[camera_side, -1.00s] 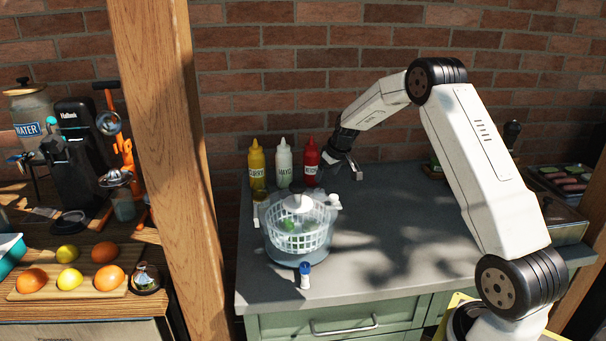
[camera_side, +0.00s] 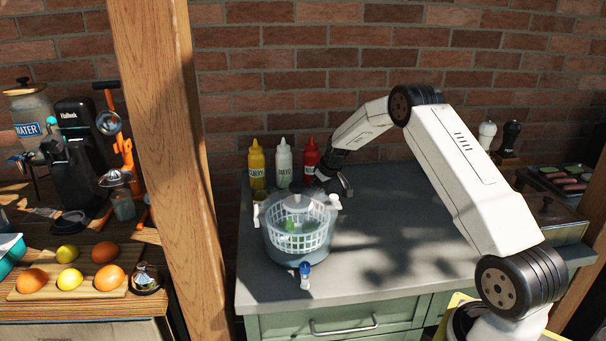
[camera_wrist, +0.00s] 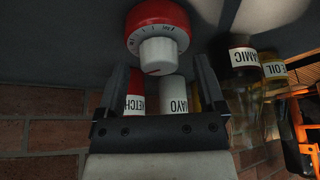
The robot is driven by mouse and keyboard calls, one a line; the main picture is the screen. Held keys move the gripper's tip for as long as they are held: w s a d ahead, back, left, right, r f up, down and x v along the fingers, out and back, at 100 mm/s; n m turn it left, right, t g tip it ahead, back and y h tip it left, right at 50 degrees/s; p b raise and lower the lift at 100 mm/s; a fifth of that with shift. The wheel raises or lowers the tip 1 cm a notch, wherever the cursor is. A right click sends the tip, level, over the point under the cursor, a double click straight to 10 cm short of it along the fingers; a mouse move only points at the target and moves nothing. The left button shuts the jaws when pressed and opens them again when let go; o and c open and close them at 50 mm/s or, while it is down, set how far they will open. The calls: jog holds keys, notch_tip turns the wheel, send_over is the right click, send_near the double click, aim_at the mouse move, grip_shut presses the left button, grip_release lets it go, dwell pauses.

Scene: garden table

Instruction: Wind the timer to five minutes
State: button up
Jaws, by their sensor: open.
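The timer (camera_wrist: 158,28) shows in the wrist view as a red round body with a dial band of marks and numerals and a white knob (camera_wrist: 158,56) with a red mark. I cannot make out its setting. My gripper (camera_wrist: 159,66) is open, with its two dark fingers on either side of the knob's lower end in this view. I cannot tell whether they touch it. In the side view my gripper (camera_side: 334,186) is low over the table, right of the ketchup bottle; I cannot make out the timer there.
The salad spinner (camera_side: 286,246) stands in front of my gripper. Curry, mayo and ketchup bottles (camera_side: 310,163) line the back left. A blue-capped small bottle (camera_side: 305,281) stands near the front edge. The grey tabletop (camera_side: 410,265) is clear to the right.

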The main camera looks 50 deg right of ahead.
jog(key=shift+w+f, duration=0.1)
jog(key=shift+f, duration=0.2)
grip_shut()
jog(key=shift+m, duration=0.6)
dwell(0.8)
jog(key=shift+a+m+g+h, duration=0.1)
jog(key=shift+m+g+h, duration=0.3)
jog(key=shift+m, duration=0.65)
jog(key=shift+m+g+h, duration=0.1)
jog(key=shift+m+h, duration=0.5)
jog(key=shift+m, duration=0.45)
grip_release()
